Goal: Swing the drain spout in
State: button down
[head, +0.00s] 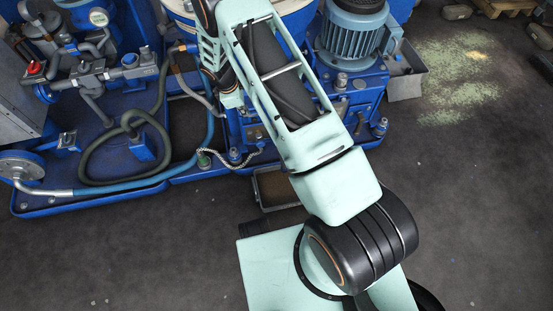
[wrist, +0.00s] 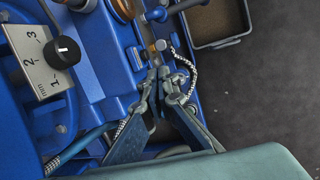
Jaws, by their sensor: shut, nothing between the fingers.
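My gripper (wrist: 160,74) shows in the wrist view, its two fingers drawn together and empty, over the blue skid's edge. A small grey fitting with a braided hose (wrist: 193,76) lies close to the right of the fingertips; I cannot tell whether they touch. In the head view my gripper is hidden behind my arm.
A dial plate with a black knob (wrist: 67,51) stands left in the wrist view. In the head view the tray (head: 268,206) sits on the floor by the blue skid (head: 120,200). A motor (head: 350,30) is at the back. The dark floor at right is mostly clear.

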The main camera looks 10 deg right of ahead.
jog(key=s+d+f+g+b, duration=0.1)
jog(key=s+f+b, duration=0.1)
jog(key=f, duration=0.6)
jog(key=s+d+f+n+b, duration=0.1)
jog(key=s+d+f, duration=0.1)
jog(key=f, duration=0.6)
jog(key=shift+s+g+b, duration=0.35)
jog(key=shift+s+g, duration=0.05)
jog(key=shift+s, duration=0.3)
jog(key=d+f+b, duration=0.5)
jog(key=d+f, duration=0.1)
jog(key=f, duration=0.4)
jog(key=shift+d+f, duration=0.15)
jog(key=shift+f, duration=0.1)
jog(key=shift+s+d+r, duration=0.1)
jog(key=shift+d, duration=0.05)
